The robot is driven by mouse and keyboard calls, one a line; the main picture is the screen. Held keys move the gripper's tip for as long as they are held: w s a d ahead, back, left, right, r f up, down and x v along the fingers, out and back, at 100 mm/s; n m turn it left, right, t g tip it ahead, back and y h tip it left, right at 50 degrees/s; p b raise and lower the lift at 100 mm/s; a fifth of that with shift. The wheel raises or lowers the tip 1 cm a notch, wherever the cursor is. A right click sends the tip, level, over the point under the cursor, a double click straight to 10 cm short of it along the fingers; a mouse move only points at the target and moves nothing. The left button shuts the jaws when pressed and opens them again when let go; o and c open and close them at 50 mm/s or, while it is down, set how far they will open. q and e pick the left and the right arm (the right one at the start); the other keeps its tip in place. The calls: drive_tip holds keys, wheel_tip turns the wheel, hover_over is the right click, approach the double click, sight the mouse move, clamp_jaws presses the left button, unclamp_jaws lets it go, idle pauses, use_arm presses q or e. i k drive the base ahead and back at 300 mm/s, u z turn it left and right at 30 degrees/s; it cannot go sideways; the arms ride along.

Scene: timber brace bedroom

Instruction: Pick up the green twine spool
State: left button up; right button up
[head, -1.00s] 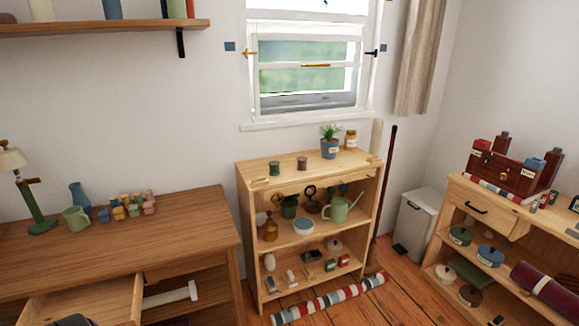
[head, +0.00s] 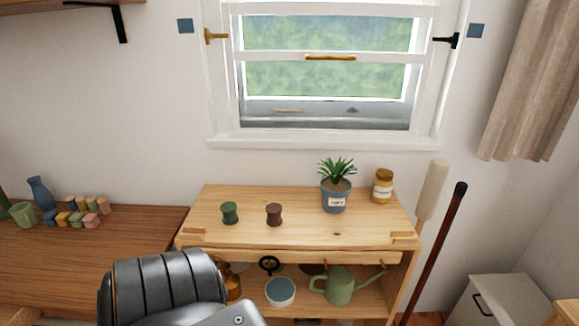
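The green twine spool (head: 229,213) stands upright on the top of the light wooden shelf unit (head: 300,232), left of the middle. A similar brown spool (head: 274,214) stands a short way to its right, apart from it. A dark grey segmented part of my own arm shows at the bottom left, in front of the shelf unit. Neither gripper's fingers are in view, so nothing shows of what they hold.
A green watering can (head: 340,286) and a round tin (head: 280,291) sit below. A wooden desk (head: 95,250) adjoins on the left. A dark pole (head: 435,245) leans at the right.

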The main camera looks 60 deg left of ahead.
sight(229, 209)
drive_tip(key=i, duration=1.35)
drive_tip(key=u, duration=2.5)
